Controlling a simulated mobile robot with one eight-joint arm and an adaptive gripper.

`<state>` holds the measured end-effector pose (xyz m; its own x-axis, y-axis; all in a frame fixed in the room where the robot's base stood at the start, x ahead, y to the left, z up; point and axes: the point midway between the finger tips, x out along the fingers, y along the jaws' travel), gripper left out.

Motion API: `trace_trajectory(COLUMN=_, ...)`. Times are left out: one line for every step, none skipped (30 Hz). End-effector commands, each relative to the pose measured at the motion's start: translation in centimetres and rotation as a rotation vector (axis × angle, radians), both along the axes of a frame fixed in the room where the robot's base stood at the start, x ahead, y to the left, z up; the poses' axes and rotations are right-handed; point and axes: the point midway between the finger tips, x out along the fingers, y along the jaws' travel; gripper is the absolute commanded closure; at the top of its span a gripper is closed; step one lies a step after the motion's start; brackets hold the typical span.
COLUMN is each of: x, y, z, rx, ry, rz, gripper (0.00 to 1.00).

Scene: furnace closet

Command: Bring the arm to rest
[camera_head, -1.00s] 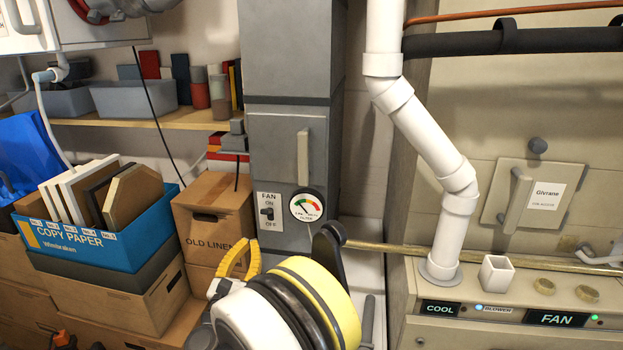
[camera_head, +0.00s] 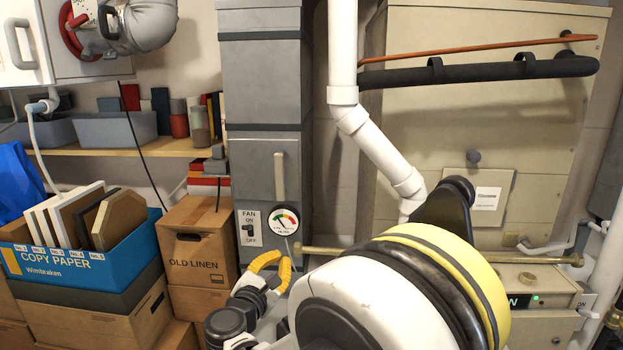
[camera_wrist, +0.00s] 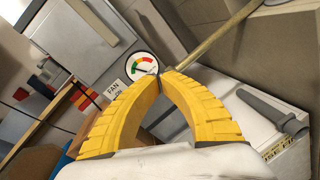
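My gripper (camera_wrist: 160,76) shows in the wrist view as two yellow ridged fingers arching together, their tips meeting with nothing seen between them. In the head view my gripper (camera_head: 281,264) is low in the middle, in front of the grey duct (camera_head: 262,115) and below the filter gauge (camera_head: 284,222). My white, black and yellow arm links fill the lower right of the head view. The gauge also shows just beyond the fingertips in the wrist view (camera_wrist: 141,65); I cannot tell the distance.
An old linen box (camera_head: 200,240) and a blue copy paper box (camera_head: 85,262) stand at the left. A white pipe (camera_head: 377,150) and a brass-coloured rod (camera_head: 540,257) are behind my arm. The beige furnace casing (camera_head: 480,110) rises at the right.

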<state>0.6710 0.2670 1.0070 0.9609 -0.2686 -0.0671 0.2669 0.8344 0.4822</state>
Motion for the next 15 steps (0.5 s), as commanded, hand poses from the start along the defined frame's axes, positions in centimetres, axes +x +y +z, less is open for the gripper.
trace_trajectory(x=-0.1, y=-2.5, z=0.7, rx=0.077, ry=0.023, rz=-0.033, gripper=1.00)
trace_trajectory(x=-0.3, y=-4.0, z=1.0, rx=0.136, ry=0.037, rz=-0.055, gripper=1.00)
trace_trajectory(x=-0.7, y=-6.1, z=1.4, rx=0.221, ry=0.058, rz=-0.089, gripper=1.00)
trace_trajectory(x=-1.0, y=-7.9, z=1.7, rx=0.291, ry=0.073, rz=-0.117, gripper=1.00)
trace_trajectory(x=-1.6, y=-9.6, z=1.9, rx=0.367, ry=0.087, rz=-0.149, gripper=1.00)
trace_trajectory(x=-2.5, y=-11.9, z=2.1, rx=0.468, ry=0.104, rz=-0.193, gripper=1.00)
trace_trajectory(x=-3.3, y=-13.5, z=2.3, rx=0.544, ry=0.114, rz=-0.227, gripper=1.00)
trace_trajectory(x=-4.1, y=-15.0, z=2.4, rx=0.620, ry=0.124, rz=-0.261, gripper=1.00)
trace_trajectory(x=-5.4, y=-16.9, z=2.4, rx=0.722, ry=0.133, rz=-0.309, gripper=1.00)
trace_trajectory(x=-6.5, y=-18.2, z=2.4, rx=0.799, ry=0.139, rz=-0.347, gripper=1.00)
trace_trajectory(x=-7.6, y=-19.5, z=2.4, rx=0.875, ry=0.143, rz=-0.385, gripper=1.00)
trace_trajectory(x=-9.2, y=-21.0, z=2.3, rx=0.978, ry=0.145, rz=-0.437, gripper=1.00)
trace_trajectory(x=-10.4, y=-22.1, z=2.2, rx=1.054, ry=0.145, rz=-0.476, gripper=1.00)
trace_trajectory(x=-11.8, y=-23.0, z=2.1, rx=1.132, ry=0.145, rz=-0.516, gripper=1.00)
trace_trajectory(x=-13.5, y=-24.2, z=1.9, rx=1.235, ry=0.140, rz=-0.571, gripper=1.00)
